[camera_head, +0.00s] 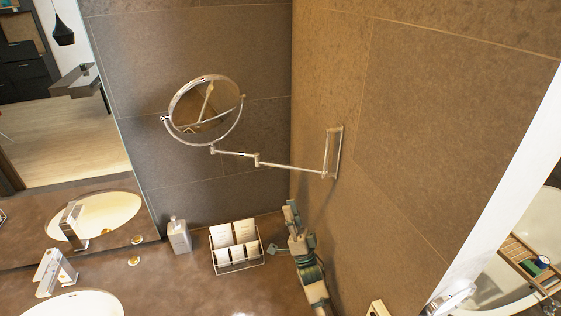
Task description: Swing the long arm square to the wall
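A round chrome-rimmed mirror (205,108) hangs on a jointed chrome arm from a tall bracket (333,152) on the right tiled wall (400,130). The long arm (290,167) runs from the foot of the bracket leftward, out from this wall, to an elbow joint (257,160). A shorter link (234,153) goes on left from there to the mirror's yoke. My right gripper (292,209) is below the long arm, near the wall corner, pointing up and apart from the arm in the picture. Its fingers are too small to read. My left gripper is out of view.
A wire rack with white cards (236,245) stands on the counter (185,288), left of my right gripper. A soap bottle (179,236) and a faucet (52,272) are further left. The space around the long arm looks clear.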

